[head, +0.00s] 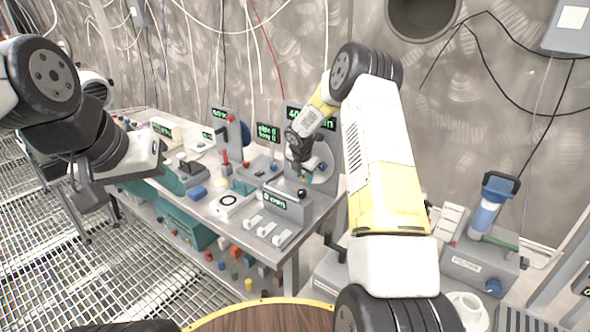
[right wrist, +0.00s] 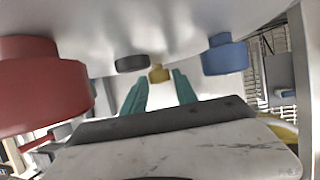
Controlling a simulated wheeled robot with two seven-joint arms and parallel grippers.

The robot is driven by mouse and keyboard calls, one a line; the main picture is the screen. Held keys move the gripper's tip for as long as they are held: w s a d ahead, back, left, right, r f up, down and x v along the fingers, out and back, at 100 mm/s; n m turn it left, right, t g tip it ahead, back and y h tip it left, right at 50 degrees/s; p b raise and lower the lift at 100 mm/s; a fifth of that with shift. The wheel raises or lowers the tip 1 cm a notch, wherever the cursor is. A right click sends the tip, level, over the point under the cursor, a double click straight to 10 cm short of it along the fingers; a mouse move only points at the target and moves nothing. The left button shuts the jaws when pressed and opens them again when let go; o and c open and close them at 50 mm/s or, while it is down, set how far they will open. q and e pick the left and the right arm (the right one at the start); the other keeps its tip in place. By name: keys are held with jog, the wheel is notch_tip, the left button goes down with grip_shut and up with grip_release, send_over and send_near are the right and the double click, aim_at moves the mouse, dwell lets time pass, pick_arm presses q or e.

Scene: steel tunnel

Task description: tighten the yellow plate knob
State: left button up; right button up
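The yellow plate knob (right wrist: 159,73) shows in the right wrist view on the underside of a pale plate (right wrist: 185,20). My right gripper (right wrist: 159,78) is open. Its two teal fingers point at the yellow knob, one on each side, with a gap to it visible on both sides. I cannot tell how far the tips reach along it.
A large red knob (right wrist: 40,85), a dark knob (right wrist: 132,63) and a blue knob (right wrist: 224,55) sit around the yellow one. The steel table (head: 300,215) is crowded with small devices and displays. A blue-handled pump device (head: 490,210) stands at the right.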

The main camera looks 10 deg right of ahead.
grip_shut()
jog(key=shift+d, duration=0.1)
jog(key=t+y, duration=0.2)
jog(key=shift+s+f+m+t, duration=0.1)
jog(key=shift+s+m+t, duration=0.1)
jog(key=shift+m+t, duration=0.15)
jog(key=shift+s+d+f+m+t+y, duration=0.15)
jog(key=shift+m+t+y, duration=0.1)
jog(key=shift+t+y, duration=0.35)
jog(key=shift+d+f+m+t+y, duration=0.1)
jog(key=shift+d+m+t+y, duration=0.1)
jog(key=shift+t+y, duration=0.35)
jog(key=shift+o, duration=2.3)
grip_release()
jog(key=shift+a, duration=0.1)
